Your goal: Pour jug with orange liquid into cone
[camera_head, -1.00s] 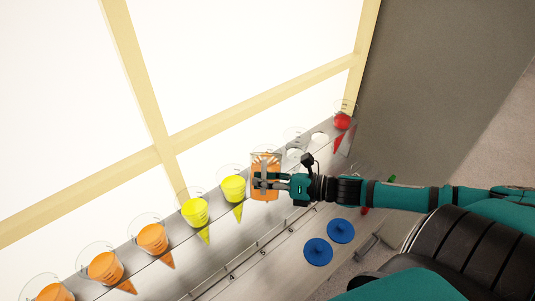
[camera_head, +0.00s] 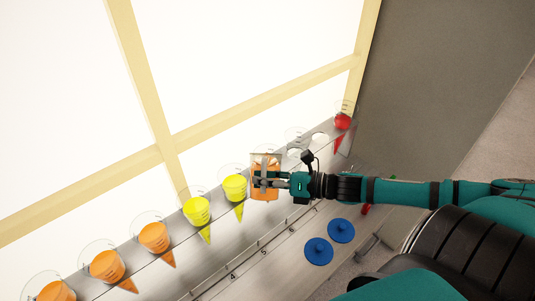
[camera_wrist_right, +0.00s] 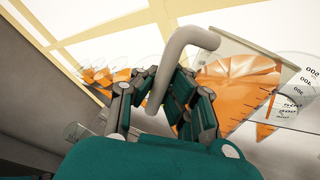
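The clear jug with orange liquid (camera_head: 264,192) is held up in front of the shelf, right of the yellow cones. My right gripper (camera_head: 272,183) is at the jug. In the right wrist view its fingers (camera_wrist_right: 160,105) are around the jug's grey handle (camera_wrist_right: 184,45), and the jug body with orange liquid (camera_wrist_right: 235,85) is to the right. I cannot tell exactly how far the jug tilts. A clear, empty-looking cone (camera_head: 295,138) is just beyond the jug, its lower part hidden. My left gripper is out of view.
The shelf (camera_head: 185,262) also holds orange cones (camera_head: 153,237), yellow cones (camera_head: 197,211) and a red cone (camera_head: 342,122). An empty hole (camera_head: 320,138) is left of the red cone. Two blue lids (camera_head: 318,251) lie in front. A grey wall (camera_head: 430,90) stands at right.

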